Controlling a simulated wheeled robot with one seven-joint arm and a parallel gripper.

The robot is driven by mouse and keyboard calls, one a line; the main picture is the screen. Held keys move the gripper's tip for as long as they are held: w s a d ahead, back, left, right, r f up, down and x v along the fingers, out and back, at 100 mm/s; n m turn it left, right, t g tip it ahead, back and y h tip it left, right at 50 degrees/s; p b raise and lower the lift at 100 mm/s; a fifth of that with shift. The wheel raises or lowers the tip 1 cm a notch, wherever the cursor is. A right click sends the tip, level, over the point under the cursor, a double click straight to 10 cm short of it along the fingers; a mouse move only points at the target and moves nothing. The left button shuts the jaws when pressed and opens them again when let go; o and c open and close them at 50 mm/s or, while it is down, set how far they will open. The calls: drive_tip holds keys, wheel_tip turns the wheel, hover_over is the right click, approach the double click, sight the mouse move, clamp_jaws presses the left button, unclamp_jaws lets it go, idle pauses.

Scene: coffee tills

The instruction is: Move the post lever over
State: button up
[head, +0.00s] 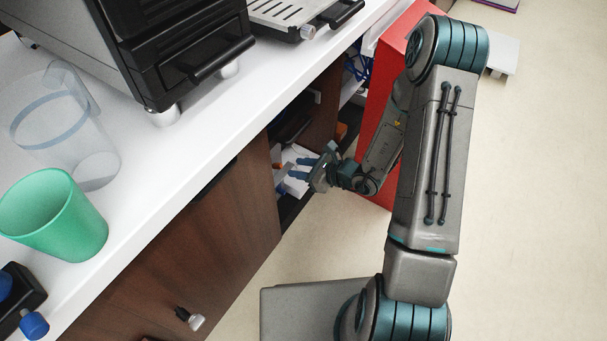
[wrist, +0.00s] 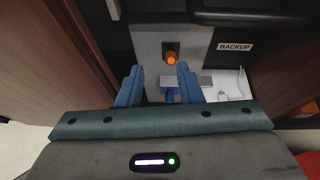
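The lever shows in the wrist view as an orange round knob (wrist: 171,59) at a dark slot in a grey panel (wrist: 147,42). My gripper (wrist: 160,69) is open, with its two blue fingers apart and nothing between them. The knob appears between the fingertips in the picture, nearer the right finger; I see no contact. In the head view my gripper (head: 298,168) reaches into the open cabinet bay under the counter. A small orange spot (head: 278,166) shows just beyond the fingertips there, probably the knob.
A label reading BACKUP (wrist: 235,47) is right of the knob. A small blue part (wrist: 171,96) and a white cable (wrist: 240,82) lie below. Brown cabinet walls (wrist: 60,60) flank the bay. The white counter (head: 215,125) is above, and a red panel (head: 385,85) stands beside my arm.

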sight(277, 166)
drive_tip(key=w+a+f+m+b, duration=0.1)
drive_tip(key=w+a+f+b, duration=0.2)
drive_tip(key=w+a+f, duration=0.1)
wheel_tip(277, 166, down, 2)
drive_tip(key=shift+w+a+t+h, duration=0.3)
drive_tip(key=shift+w+a+t, duration=0.1)
drive_tip(key=shift+w, duration=0.25)
drive_tip(key=c, duration=0.6)
